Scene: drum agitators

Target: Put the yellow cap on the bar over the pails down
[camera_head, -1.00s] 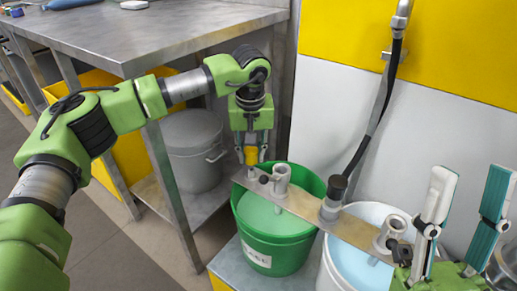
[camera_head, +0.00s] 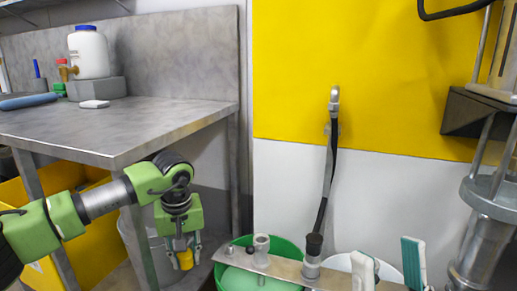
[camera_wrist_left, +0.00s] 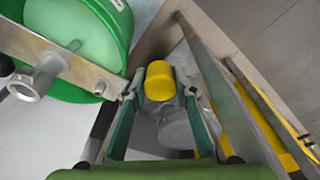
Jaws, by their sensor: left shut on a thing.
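The yellow cap (camera_head: 185,260) is held between the fingertips of my left gripper (camera_head: 183,249), which points down. The cap is left of the near-left end of the metal bar (camera_head: 285,266) and apart from it. In the left wrist view the cap (camera_wrist_left: 160,82) sits between the two teal fingers, with the bar (camera_wrist_left: 75,72) off to the left. The bar lies across the green pail (camera_head: 240,243) and the white pail (camera_head: 342,262). My right gripper (camera_head: 387,248) stands at the bottom right, fingers apart and empty.
A steel table (camera_head: 120,130) stands at the left, holding a white jug (camera_head: 88,55). A grey lidded bucket (camera_wrist_left: 180,128) is below the left gripper. A metal column (camera_head: 485,240) stands at the right.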

